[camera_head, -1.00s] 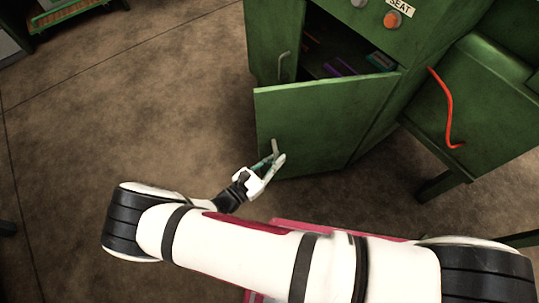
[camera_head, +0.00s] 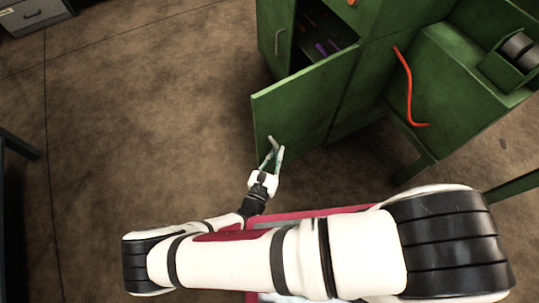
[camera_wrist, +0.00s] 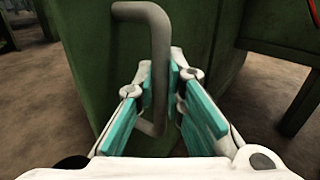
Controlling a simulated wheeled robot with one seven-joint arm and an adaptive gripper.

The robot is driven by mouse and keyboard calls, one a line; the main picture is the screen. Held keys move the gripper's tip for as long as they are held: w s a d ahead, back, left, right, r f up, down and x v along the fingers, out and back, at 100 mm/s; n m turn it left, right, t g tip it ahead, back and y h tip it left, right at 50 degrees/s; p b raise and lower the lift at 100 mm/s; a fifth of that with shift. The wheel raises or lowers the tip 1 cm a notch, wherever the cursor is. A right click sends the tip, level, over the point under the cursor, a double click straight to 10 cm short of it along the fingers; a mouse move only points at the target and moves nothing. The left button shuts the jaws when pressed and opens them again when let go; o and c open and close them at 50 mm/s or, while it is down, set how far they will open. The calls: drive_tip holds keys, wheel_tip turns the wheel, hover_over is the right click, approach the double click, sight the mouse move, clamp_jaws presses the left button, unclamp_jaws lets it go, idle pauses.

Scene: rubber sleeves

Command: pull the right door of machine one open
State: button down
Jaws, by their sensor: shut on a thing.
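The green right door (camera_head: 300,105) of the green machine cabinet (camera_head: 375,62) stands wide open, swung out toward me. Its grey bar handle (camera_wrist: 158,35) shows upright in the wrist view. My gripper (camera_head: 275,146) is at the door's outer face near its free edge. In the wrist view my gripper (camera_wrist: 161,72) has its teal-padded fingers on either side of the handle's lower part, shut on it. The head view shows the handle only poorly behind the fingers. The left door (camera_head: 275,35) has its own grey handle.
A green bench (camera_head: 440,85) with a red curved bar (camera_head: 408,90) stands at the right. A grey drawer unit (camera_head: 35,14) is far left. Brown floor (camera_head: 140,130) at left is clear.

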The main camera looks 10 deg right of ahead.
drive_tip(key=shift+s+d, duration=0.1)
drive_tip(key=shift+d, duration=0.25)
drive_tip(key=c, duration=1.7)
unclamp_jaws()
drive_tip(key=shift+o, duration=0.2)
drive_tip(key=shift+a, duration=0.15)
drive_tip(key=v, duration=0.7)
drive_tip(key=shift+s, duration=0.2)
drive_tip(key=shift+r, duration=0.1)
